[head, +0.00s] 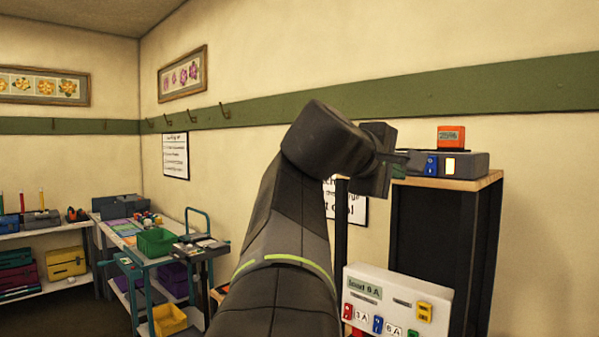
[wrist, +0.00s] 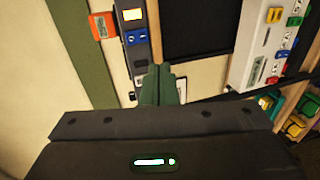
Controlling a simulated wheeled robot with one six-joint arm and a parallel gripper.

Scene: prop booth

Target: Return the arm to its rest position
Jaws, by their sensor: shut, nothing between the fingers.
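My gripper (head: 405,158) is raised at the end of my dark arm, in front of a grey box (head: 475,166) on top of a tall black stand. In the wrist view my gripper's fingers (wrist: 163,72) are together with nothing between them. The grey box (wrist: 133,48) has a lit orange-white panel and a blue switch. Whether the fingertips touch the box I cannot tell. My arm hides part of the wall and a paper sign.
An orange display block (head: 451,136) stands on the grey box. A white panel (head: 385,295) with coloured switches stands below. A cart (head: 150,262) with a green bin (head: 156,241) and shelves (head: 45,230) are at left.

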